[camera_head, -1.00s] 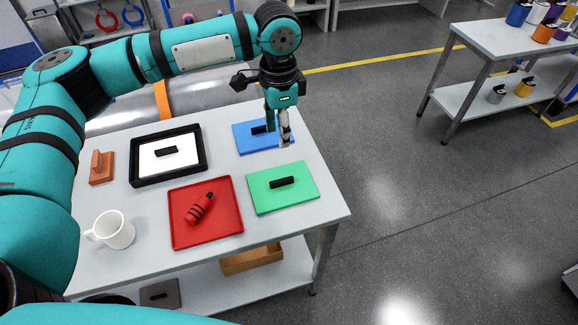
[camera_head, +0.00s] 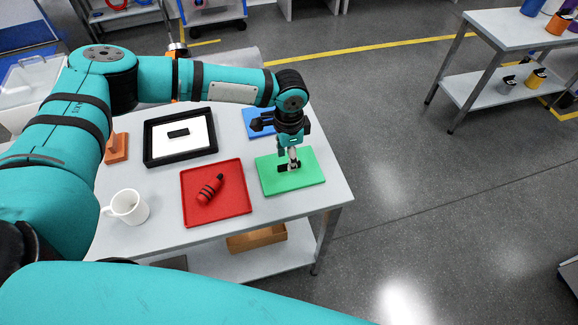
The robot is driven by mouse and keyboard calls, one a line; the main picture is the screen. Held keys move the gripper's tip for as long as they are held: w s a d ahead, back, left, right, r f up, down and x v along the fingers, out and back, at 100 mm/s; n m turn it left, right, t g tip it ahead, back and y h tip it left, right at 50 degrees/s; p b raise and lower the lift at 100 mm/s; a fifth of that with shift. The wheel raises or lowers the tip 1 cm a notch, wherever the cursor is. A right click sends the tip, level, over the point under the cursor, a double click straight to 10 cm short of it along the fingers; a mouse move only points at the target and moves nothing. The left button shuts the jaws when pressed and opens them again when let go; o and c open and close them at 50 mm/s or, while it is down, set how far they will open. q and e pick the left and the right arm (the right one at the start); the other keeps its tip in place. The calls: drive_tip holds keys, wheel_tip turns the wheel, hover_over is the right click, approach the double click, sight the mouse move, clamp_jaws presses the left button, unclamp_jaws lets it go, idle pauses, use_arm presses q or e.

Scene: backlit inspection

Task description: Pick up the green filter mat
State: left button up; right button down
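The green filter mat (camera_head: 308,178) is a flat green rectangle lying on the table, with a short black handle (camera_head: 283,168) on top. My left gripper (camera_head: 289,162) points down over the mat, its fingertips at the handle and partly covering it. Whether the fingers press on the handle is too small to tell. The mat looks flat on the tabletop. My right gripper is out of view.
On the table (camera_head: 165,232) are a blue mat (camera_head: 256,116) partly behind my arm, a red tray (camera_head: 232,204) with a red and black item, a black-framed white panel (camera_head: 181,153), a white mug (camera_head: 128,207) and an orange-brown block (camera_head: 117,150). A brown box (camera_head: 257,238) sits below.

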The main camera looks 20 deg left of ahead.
use_arm(q)
wheel_tip(320, 180, down, 2)
drive_tip(key=shift+f, duration=0.5)
drive_tip(key=c, duration=0.8)
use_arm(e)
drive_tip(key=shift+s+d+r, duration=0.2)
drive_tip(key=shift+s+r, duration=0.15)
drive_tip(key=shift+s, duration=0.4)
